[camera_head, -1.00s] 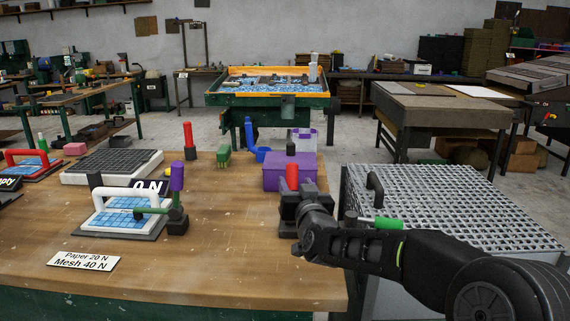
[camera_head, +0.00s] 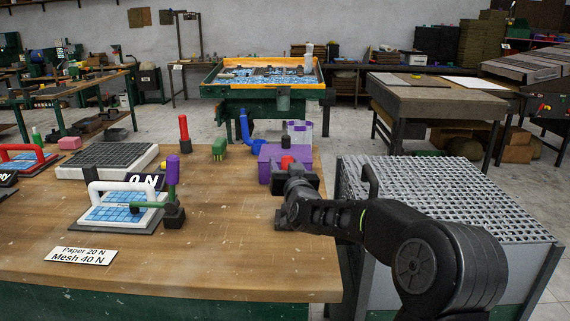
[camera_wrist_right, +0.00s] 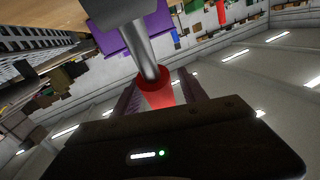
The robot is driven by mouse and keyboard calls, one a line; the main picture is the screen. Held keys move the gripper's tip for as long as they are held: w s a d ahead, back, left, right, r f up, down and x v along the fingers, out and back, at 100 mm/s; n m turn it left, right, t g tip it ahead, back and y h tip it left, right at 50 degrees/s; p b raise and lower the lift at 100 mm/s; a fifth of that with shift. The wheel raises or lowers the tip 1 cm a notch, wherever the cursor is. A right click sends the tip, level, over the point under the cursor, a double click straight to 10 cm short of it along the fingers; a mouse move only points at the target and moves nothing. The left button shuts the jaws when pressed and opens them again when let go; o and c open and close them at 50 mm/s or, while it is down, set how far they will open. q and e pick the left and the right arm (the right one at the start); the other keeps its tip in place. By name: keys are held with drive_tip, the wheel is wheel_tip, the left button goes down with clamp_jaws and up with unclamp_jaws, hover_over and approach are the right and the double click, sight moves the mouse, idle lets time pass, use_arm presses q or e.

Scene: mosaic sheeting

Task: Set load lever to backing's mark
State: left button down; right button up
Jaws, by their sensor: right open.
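The load lever (camera_head: 172,172) has a purple grip on a green arm and a dark base. It stands at the right side of a blue mosaic sheet (camera_head: 118,213) under a white handle. A white card (camera_head: 81,255) in front reads Paper 20 N, Mesh 40 N. The sheet's backing is hidden. My right gripper (camera_head: 297,178) is open beside the purple box (camera_head: 267,158), well right of the lever. In the wrist view a red cylinder (camera_wrist_right: 157,92) on a grey rod shows between its fingers. My left gripper is out of view.
A grey grating (camera_head: 107,160) and a red-handled sheet (camera_head: 22,160) are at the left. A red upright handle (camera_head: 184,133), a green brush (camera_head: 219,149) and a blue part (camera_head: 247,132) stand at the back. The bench (camera_head: 225,230) is clear between lever and gripper.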

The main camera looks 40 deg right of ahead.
drive_tip(key=shift+w+d, duration=0.1)
drive_tip(key=shift+w, duration=0.15)
clamp_jaws()
idle(0.4)
idle(0.9)
